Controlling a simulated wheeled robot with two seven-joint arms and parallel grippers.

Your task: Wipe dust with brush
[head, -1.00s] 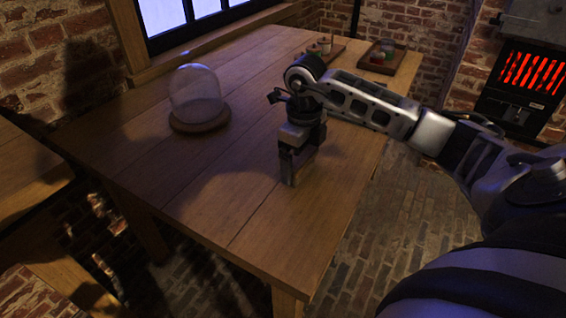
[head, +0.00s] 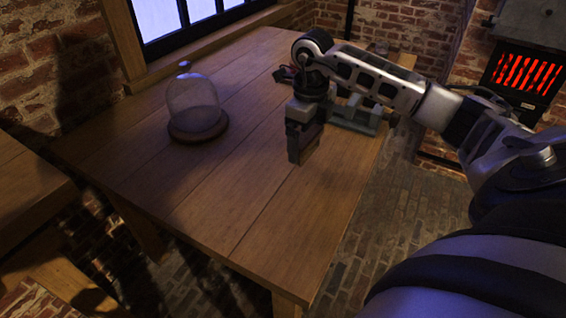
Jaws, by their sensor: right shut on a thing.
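My right gripper (head: 305,138) points down over the middle right of the wooden table (head: 235,185). It is shut on a thin brownish piece (head: 311,148), which may be the brush. Its bristles cannot be made out, and I cannot tell whether it touches the table. No dust can be made out on the dim tabletop. My left gripper is not in view.
A glass dome (head: 193,103) on a round wooden base stands at the left of the table. A grey-blue object (head: 357,118) lies behind my right forearm, partly hidden. A window (head: 180,20) is behind. A glowing stove (head: 525,78) stands at right. The front tabletop is clear.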

